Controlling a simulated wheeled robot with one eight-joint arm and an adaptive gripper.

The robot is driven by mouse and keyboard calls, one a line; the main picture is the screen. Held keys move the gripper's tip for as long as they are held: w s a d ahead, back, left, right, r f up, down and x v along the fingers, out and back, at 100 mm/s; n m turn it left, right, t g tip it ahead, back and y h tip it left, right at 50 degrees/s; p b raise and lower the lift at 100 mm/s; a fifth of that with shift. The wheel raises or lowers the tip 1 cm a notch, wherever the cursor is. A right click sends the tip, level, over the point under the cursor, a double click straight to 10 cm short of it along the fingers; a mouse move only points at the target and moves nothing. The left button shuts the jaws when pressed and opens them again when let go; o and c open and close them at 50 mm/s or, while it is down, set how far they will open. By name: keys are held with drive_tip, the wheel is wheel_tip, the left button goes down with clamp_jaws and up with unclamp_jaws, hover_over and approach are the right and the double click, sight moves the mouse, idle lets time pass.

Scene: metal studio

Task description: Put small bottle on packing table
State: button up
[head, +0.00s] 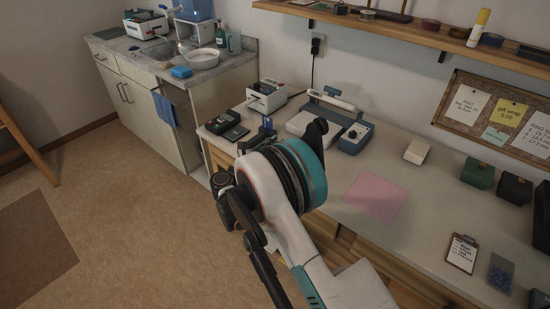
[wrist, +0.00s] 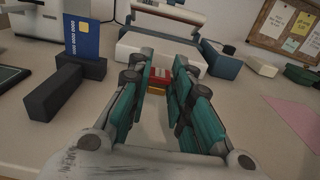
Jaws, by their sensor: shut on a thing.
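In the wrist view, my gripper (wrist: 158,92) has its teal-padded fingers on either side of a small red-and-yellow thing (wrist: 160,74), which it grips near the fingertips. It could be the small bottle, but most of it is hidden and I cannot tell its shape. The packing table (head: 405,205) is the long pale-topped table in the head view, and my gripper is over its left part. In the head view my arm's wrist hides the fingers and the held thing.
A blue card in a black stand (wrist: 68,92) is close on the left. A card terminal (head: 233,133), white-and-blue device (head: 310,118) and label printer (head: 267,96) stand behind. A pink sheet (head: 375,197) lies flat, with clear tabletop around it. A clipboard (head: 462,253) lies at right.

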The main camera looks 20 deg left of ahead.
drive_tip(key=shift+f+b, duration=0.7)
drive_tip(key=shift+f, duration=1.3)
drive_tip(key=shift+f, duration=0.15)
drive_tip(key=o, duration=0.8)
drive_tip(key=shift+s+a+r, duration=0.1)
drive_tip(key=shift+s+r, duration=0.1)
drive_tip(key=shift+s, duration=0.05)
drive_tip(key=p+v, duration=0.4)
drive_tip(key=v, duration=0.7)
drive_tip(key=shift+s, duration=0.2)
drive_tip(key=shift+f, duration=0.1)
